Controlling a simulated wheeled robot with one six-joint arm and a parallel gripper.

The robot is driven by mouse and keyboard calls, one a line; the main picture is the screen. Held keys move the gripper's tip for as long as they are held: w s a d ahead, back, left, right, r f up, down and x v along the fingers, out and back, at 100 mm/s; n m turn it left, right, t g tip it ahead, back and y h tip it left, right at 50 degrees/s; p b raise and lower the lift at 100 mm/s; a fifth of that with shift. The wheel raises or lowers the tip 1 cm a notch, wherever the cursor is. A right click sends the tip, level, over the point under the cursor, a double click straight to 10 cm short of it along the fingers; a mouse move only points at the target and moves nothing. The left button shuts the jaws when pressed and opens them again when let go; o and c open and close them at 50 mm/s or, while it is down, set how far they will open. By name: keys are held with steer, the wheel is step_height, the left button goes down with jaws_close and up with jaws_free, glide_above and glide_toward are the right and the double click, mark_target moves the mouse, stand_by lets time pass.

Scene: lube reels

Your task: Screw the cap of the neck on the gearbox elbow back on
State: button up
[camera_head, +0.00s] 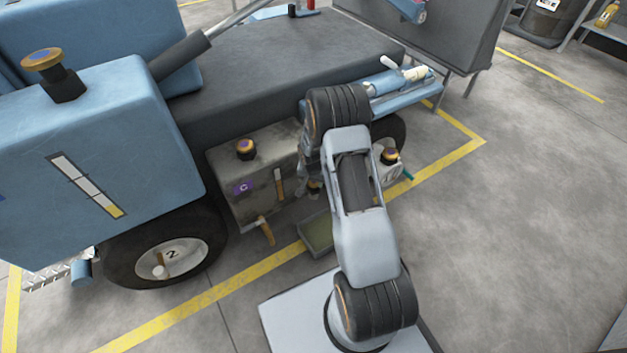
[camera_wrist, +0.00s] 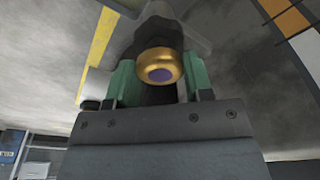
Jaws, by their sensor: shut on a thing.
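In the wrist view, a gold-rimmed cap (camera_wrist: 160,66) with a purple centre faces the camera, with dark material around and behind it. My gripper (camera_wrist: 160,82) has a green finger on each side and is shut on the cap. A grey body (camera_wrist: 190,38), possibly the gearbox elbow, lies behind it. The join between cap and neck is hidden, so I cannot tell whether the cap is seated.
The blue vehicle (camera_head: 110,140) fills the left. Another gold-topped cap (camera_head: 245,149) sits on the grey tank labelled C (camera_head: 265,175), and one (camera_head: 389,156) shows right of my arm. A tray (camera_head: 318,234) lies below. The floor on the right is clear.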

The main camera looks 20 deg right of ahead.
steer(key=shift+f, duration=0.25)
stand_by(0.3)
steer(key=shift+f+m+b, duration=0.15)
steer(key=shift+m+b, duration=0.45)
steer(key=shift+b, duration=0.3)
steer(key=shift+w+m+b, duration=0.1)
steer(key=shift+m+b, duration=0.9)
steer(key=shift+m, duration=0.2)
steer(key=shift+m+g+b, duration=0.3)
steer(key=shift+m+b, duration=0.1)
steer(key=shift+m, duration=0.4)
steer(key=shift+r, duration=0.2)
steer(key=shift+f+m+b, duration=0.2)
steer(key=shift+m+b, duration=0.5)
steer(key=m+b, duration=0.1)
steer(key=m, duration=0.2)
steer(key=shift+r+m+g+h+b, duration=0.15)
steer(key=shift+m+g+h+b, duration=0.15)
steer(key=shift+m+g, duration=0.1)
